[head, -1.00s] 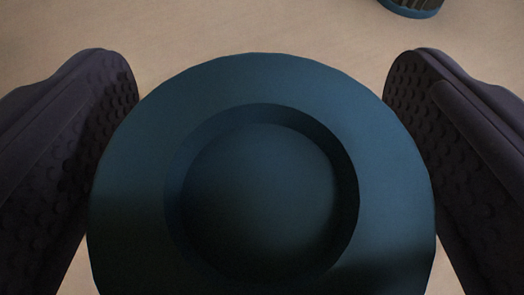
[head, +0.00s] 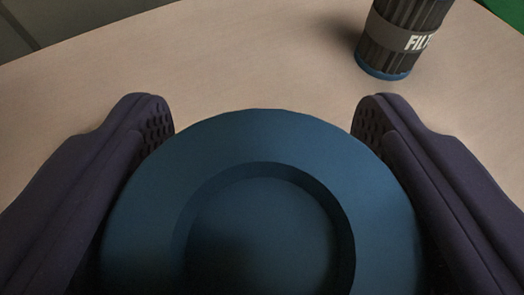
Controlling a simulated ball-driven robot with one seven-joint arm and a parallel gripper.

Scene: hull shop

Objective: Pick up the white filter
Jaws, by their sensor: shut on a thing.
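A round thing with a dark blue end face (head: 275,140) and a round recess in its middle fills the lower centre, close to the camera. My gripper (head: 264,125) has one dark, studded finger on each side of it and is shut on it. Its side wall is hidden below the end face, so I cannot tell whether it is the white filter. No white body shows.
A dark pleated filter (head: 404,38) with a grey band, partial "FILT" lettering and a blue base stands upright at the top right, cut by the frame. The pale table top (head: 230,60) is clear at the top middle and left. Green shows at the top right corner.

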